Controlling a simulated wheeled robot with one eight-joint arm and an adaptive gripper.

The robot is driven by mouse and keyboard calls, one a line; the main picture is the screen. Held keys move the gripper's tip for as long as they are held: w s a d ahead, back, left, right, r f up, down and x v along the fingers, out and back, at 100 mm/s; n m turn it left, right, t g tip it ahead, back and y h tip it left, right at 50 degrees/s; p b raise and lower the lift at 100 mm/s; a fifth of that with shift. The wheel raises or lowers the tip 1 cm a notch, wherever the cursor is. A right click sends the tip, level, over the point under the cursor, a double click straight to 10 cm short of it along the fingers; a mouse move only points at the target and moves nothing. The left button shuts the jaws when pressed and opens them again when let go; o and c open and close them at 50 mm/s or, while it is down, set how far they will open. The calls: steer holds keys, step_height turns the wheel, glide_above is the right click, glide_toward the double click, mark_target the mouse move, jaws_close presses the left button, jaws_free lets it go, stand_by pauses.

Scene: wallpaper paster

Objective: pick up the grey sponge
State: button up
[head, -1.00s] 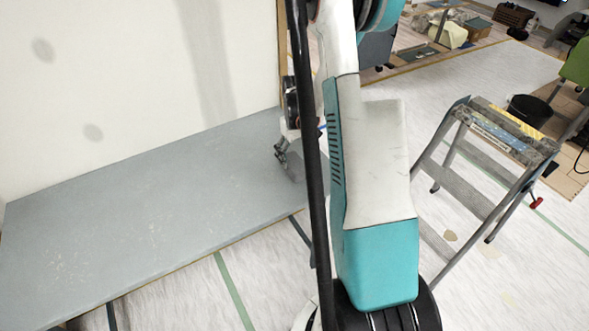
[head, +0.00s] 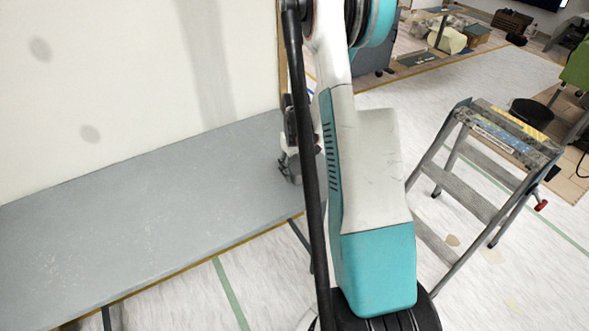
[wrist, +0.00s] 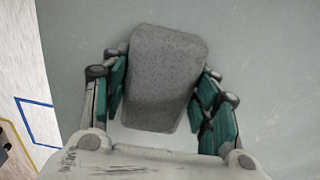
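The grey sponge (wrist: 165,80) is a speckled block with rounded corners, seen in the wrist view against the flat grey surface. My gripper (wrist: 163,85) has its teal-padded fingers on either side of the sponge, spread about as wide as it. The sponge lies slightly tilted between them, its far end reaching past the fingertips. The left pads are very close to its side, and the right pads lie along its other side; firm contact is not clear. In the head view my gripper (head: 290,167) is low over the right end of the grey table (head: 130,230), partly behind my arm, and the sponge cannot be made out.
A pale wall panel (head: 110,80) rises behind the table. A stepladder (head: 470,190) stands at right with a paint-marked top. A black round container (head: 530,112) and a green chair (head: 577,68) are farther right. The table's left and middle are clear.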

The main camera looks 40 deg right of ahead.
mark_target(296, 165)
steer(key=shift+r, duration=0.1)
steer(key=shift+c, duration=0.5)
step_height(296, 165, up, 20)
steer(key=p, duration=0.6)
